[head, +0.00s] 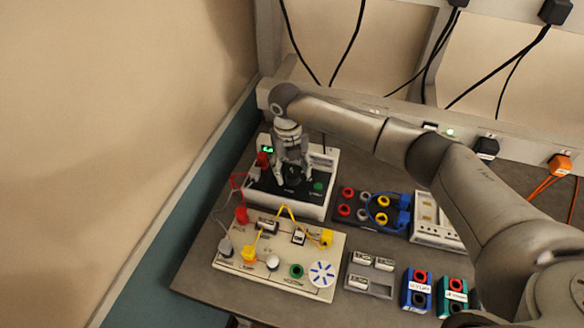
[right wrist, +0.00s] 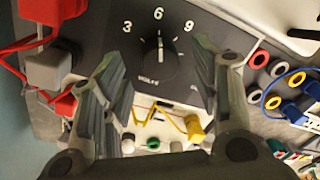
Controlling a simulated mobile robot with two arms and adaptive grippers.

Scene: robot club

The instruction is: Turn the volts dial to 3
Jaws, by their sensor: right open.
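The volts dial (right wrist: 158,72) is a round black knob on the dark sloping face of a white power supply (head: 311,206). Its white pointer line points up at the 6, with 3 to the left and 9 to the right in the right wrist view. My right gripper (head: 293,172) is over this face, pointing down. In the right wrist view its open fingers (right wrist: 156,75) stand on either side of the dial, with a visible gap on each side. In the head view the fingers partly hide the dial. My left gripper is not in view.
Red and grey plugs (right wrist: 47,70) sit close left of the dial. A green button (head: 318,187) is to its right. A cream circuit board (head: 230,262) with yellow leads lies in front. A dark socket panel (head: 352,222) with a blue lead stands to the right.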

